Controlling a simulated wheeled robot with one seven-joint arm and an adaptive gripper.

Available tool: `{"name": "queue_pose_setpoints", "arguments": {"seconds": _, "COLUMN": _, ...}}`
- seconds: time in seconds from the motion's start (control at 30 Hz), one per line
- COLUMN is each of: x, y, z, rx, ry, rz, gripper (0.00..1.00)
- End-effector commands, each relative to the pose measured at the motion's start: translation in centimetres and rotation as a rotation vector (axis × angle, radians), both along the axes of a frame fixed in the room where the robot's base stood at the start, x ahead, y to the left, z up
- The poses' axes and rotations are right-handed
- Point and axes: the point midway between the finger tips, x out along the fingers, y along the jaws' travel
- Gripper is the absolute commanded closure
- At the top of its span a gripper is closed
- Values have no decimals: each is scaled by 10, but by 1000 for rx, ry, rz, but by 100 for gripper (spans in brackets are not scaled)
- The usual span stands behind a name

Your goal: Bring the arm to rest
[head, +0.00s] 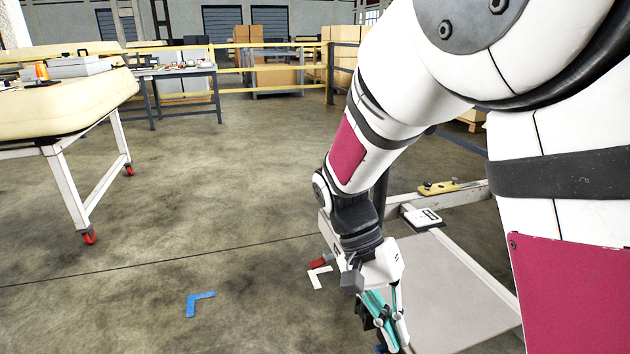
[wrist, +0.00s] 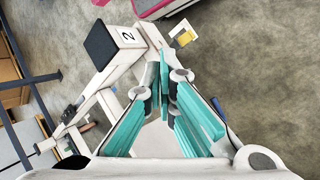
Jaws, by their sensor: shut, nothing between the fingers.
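My gripper (head: 388,340) hangs low at the end of my arm in the head view, its teal fingers pointing down beside a low grey platform. In the wrist view the teal fingers of my gripper (wrist: 164,62) come together at their tips with nothing between them. The gripper is shut and empty. My arm is bent and reaches down and forward from the upper right.
The low grey platform (head: 455,300) has a pale frame, a white block (head: 422,218) and a yellow piece (head: 438,188). A wheeled table (head: 75,160) stands left. A blue corner mark (head: 200,303) lies on clear floor. A yellow railing (head: 290,68) runs behind.

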Motion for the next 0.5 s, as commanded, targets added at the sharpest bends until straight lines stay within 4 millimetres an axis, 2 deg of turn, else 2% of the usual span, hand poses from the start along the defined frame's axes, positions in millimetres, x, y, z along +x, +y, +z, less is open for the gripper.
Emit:
{"name": "queue_pose_setpoints", "arguments": {"seconds": 0.03, "x": -7, "y": -6, "z": 14, "rx": 51, "ry": -10, "rz": 1, "gripper": 100}}
{"name": "queue_pose_setpoints", "arguments": {"seconds": 0.2, "x": -34, "y": -22, "z": 50, "rx": 200, "ry": -41, "rz": 40, "gripper": 100}}
{"name": "queue_pose_setpoints", "arguments": {"seconds": 0.5, "x": -94, "y": -47, "z": 97, "rx": 395, "ry": -151, "rz": 147, "gripper": 100}}
